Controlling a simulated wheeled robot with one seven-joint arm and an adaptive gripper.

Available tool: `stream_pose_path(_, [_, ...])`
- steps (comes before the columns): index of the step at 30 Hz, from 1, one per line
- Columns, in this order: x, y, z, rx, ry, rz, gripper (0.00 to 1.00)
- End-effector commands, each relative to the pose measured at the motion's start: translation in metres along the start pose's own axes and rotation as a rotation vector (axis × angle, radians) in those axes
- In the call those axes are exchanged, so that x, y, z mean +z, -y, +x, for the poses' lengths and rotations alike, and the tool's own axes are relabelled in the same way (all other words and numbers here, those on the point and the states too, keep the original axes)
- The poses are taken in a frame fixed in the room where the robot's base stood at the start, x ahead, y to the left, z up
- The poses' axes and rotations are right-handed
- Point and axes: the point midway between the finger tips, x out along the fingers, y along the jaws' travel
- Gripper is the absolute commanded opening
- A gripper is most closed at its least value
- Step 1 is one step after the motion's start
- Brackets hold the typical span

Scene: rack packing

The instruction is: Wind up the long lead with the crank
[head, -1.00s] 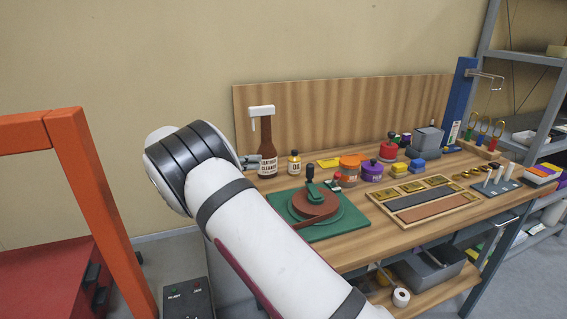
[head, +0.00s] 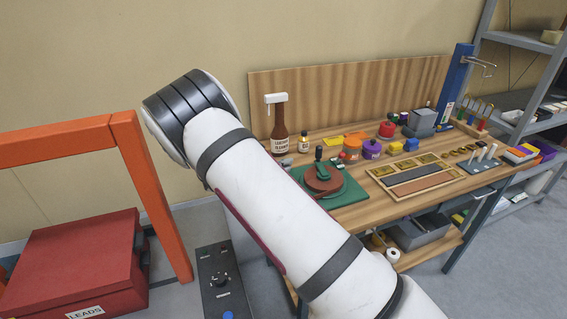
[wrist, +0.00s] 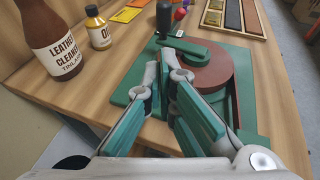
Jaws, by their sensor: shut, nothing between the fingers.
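The winder is a green board (head: 352,197) on the workbench, carrying a round reel with the brown lead (head: 318,186) coiled on it. A green crank (head: 322,170) with an upright dark knob (head: 319,153) sits on top. In the wrist view, the crank arm (wrist: 187,45), knob (wrist: 163,18) and brown coil (wrist: 218,72) lie just beyond my fingers. My gripper (wrist: 168,77) is shut and empty, with its tips over the near left part of the board, close to but apart from the knob. My arm hides part of the board and any loose end in the head view.
A leather cleaner bottle (head: 281,130) and a small oil bottle (head: 303,141) stand left of the winder. Jars and a wooden tray (head: 455,179) lie to its right. An orange frame (head: 150,190) and a red chest marked LEADS (head: 75,262) are at left.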

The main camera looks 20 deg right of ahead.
Motion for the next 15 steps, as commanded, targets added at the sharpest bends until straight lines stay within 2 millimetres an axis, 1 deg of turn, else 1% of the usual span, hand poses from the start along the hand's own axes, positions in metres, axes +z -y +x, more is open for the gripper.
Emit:
stream_pose_path(1, [0.001, 0.002, 0.011, -0.005, 0.001, 0.0, 0.0])
stream_pose_path(9, [0.001, 0.002, 0.064, -0.004, 0.002, 0.001, 0.0])
stream_pose_path(15, [0.01, 0.002, 0.091, -0.002, 0.001, 0.002, 0.0])
